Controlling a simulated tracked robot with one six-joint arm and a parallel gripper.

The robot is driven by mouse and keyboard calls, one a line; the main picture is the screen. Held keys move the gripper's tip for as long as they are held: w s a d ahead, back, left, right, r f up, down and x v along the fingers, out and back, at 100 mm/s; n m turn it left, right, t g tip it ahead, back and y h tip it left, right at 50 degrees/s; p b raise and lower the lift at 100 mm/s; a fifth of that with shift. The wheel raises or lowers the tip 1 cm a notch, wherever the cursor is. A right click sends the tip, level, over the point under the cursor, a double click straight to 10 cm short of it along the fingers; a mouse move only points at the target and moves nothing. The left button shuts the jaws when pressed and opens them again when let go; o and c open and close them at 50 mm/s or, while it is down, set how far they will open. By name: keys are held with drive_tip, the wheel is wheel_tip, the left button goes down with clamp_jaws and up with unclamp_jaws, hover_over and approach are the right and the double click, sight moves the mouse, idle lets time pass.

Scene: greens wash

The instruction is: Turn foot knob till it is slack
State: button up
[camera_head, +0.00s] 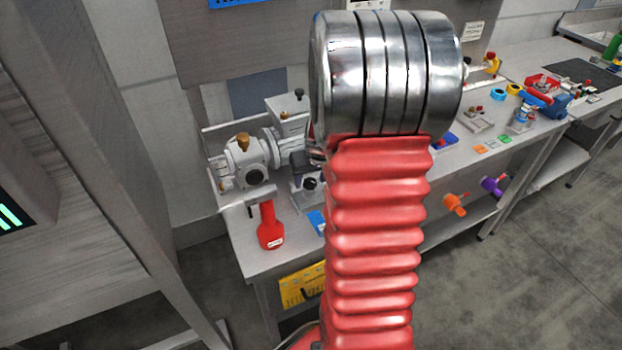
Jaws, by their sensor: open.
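My arm, with its red ribbed sleeve and thick silver joint, fills the middle of the view. My gripper is not seen; the arm seems to hide it. I cannot tell which knob is the foot knob. A black ball knob (310,183) sits low on a small grey device (303,201) just left of my arm. A brass knob (243,140) tops a white machine (246,165) farther left. Another small black knob (299,93) is on a white box (287,108) behind.
A red bottle-shaped thing (270,228) and a blue piece (317,222) are near the bench's (285,259) front edge. Right of my arm are coloured tags, small fixtures and a blue tool (553,104). Orange (455,205) and purple (493,186) things are lower right. Grey floor is clear there.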

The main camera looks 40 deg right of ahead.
drive_tip(key=shift+f, duration=0.15)
drive_tip(key=shift+c, duration=0.6)
drive_tip(key=c, duration=0.9)
